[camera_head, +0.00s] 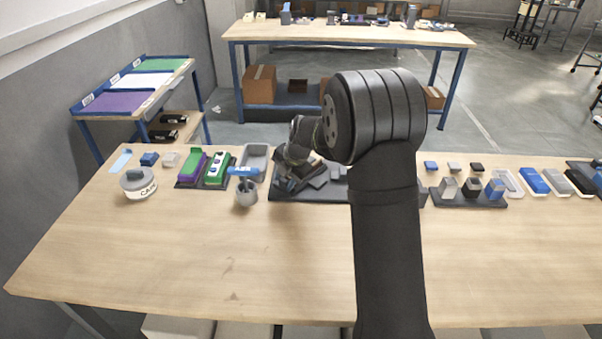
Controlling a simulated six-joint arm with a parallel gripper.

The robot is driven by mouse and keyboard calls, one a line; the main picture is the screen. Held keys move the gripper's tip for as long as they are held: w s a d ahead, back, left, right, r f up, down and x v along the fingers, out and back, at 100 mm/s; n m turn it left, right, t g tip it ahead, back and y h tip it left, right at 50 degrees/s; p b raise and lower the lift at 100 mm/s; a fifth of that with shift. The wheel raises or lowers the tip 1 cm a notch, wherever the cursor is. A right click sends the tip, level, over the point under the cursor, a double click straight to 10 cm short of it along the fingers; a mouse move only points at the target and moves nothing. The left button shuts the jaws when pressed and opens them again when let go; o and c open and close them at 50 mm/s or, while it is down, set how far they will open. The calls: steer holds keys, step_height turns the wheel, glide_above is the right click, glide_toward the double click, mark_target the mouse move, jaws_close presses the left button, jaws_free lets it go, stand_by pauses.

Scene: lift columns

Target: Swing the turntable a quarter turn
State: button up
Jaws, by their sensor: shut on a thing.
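A dark base plate (283,197) lies on the table left of centre, with grey blocks on it. It looks like the turntable's place, but the turntable's own outline and angle cannot be made out. My gripper (287,186) points down over the left part of this plate. It is shut on a dark grey part there, which seems to belong to the turntable. My wrist and forearm cover the right end of the plate, and the contact between the fingers and the part is too small to see clearly.
Several small blocks on a dark plate (470,197) lie right. The table's front (200,270) is clear.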

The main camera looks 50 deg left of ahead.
steer(key=o, duration=0.5)
steer(key=shift+r, duration=0.1)
steer(key=shift+r, duration=3.45)
